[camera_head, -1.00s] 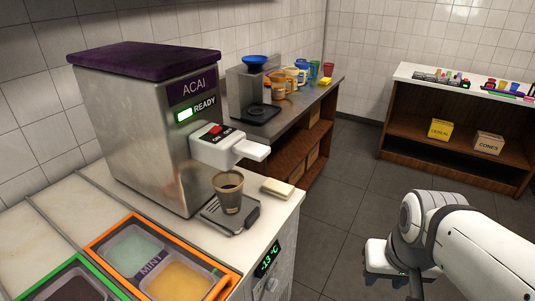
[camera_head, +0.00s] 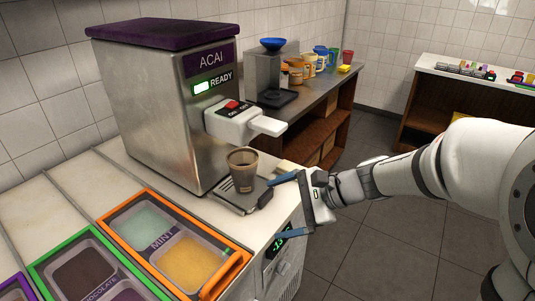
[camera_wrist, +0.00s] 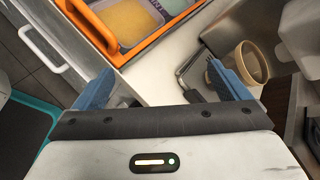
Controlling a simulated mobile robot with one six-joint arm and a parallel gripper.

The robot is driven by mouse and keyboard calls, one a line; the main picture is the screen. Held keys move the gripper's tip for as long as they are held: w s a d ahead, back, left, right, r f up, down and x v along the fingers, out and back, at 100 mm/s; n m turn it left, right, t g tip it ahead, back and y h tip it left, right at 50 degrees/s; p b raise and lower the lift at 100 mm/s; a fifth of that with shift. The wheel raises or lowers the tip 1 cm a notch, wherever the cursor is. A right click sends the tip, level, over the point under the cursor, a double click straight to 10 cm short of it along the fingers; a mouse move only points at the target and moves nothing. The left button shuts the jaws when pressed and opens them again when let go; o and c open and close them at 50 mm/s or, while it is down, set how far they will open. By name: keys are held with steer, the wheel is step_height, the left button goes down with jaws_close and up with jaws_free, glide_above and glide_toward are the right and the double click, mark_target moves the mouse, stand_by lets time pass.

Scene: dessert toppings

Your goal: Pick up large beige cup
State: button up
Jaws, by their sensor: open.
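The large beige cup (camera_head: 242,170) stands upright on a small metal stand (camera_head: 228,199) on the counter, below the spout of the acai machine. A dark band with print runs around it. My gripper (camera_head: 283,207) is open and empty, to the right of the cup at the counter's front edge, apart from it. In the wrist view the cup (camera_wrist: 242,68) is at the upper right, beyond the right blue finger, and my gripper (camera_wrist: 165,85) has nothing between its fingers.
The acai machine (camera_head: 165,100) rises behind the cup, its spout (camera_head: 245,124) overhanging nearby. An orange-framed topping tray (camera_head: 132,220) lies to the left. A beige block (camera_head: 285,167) lies right of the stand. Several mugs (camera_head: 308,66) stand on the back counter.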

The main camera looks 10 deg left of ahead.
mark_target(256, 164)
steer(key=shift+o, duration=0.3)
steer(key=w+a+m+t+y+b, duration=0.1)
steer(key=w+a+m+y, duration=0.2)
steer(key=w+a+m, duration=0.1)
steer(key=w+f+m, duration=0.1)
steer(key=w, duration=0.1)
steer(key=shift+w+a+t, duration=0.35)
steer(key=shift+t, duration=0.05)
steer(key=w+m+t, duration=0.1)
steer(key=w+m, duration=0.1)
steer(key=w+a+m+t+y, duration=0.1)
steer(key=w+m+t, duration=0.1)
steer(key=w, duration=0.1)
steer(key=w+a+f+m+t+y+b, duration=0.1)
steer(key=w+m, duration=0.1)
steer(key=w, duration=0.1)
steer(key=shift+a, duration=0.1)
steer(key=shift+w+a+m+t, duration=0.2)
steer(key=shift+w+m+t, duration=0.1)
steer(key=shift+m+t, duration=0.1)
steer(key=x, duration=0.7)
steer(key=shift+s+a+f, duration=0.2)
steer(key=shift+a+f, duration=0.05)
steer(key=shift+a, duration=0.05)
steer(key=shift+c, duration=0.6)
steer(key=shift+d, duration=0.1)
steer(key=c, duration=1.2)
steer(key=shift+c, duration=1)
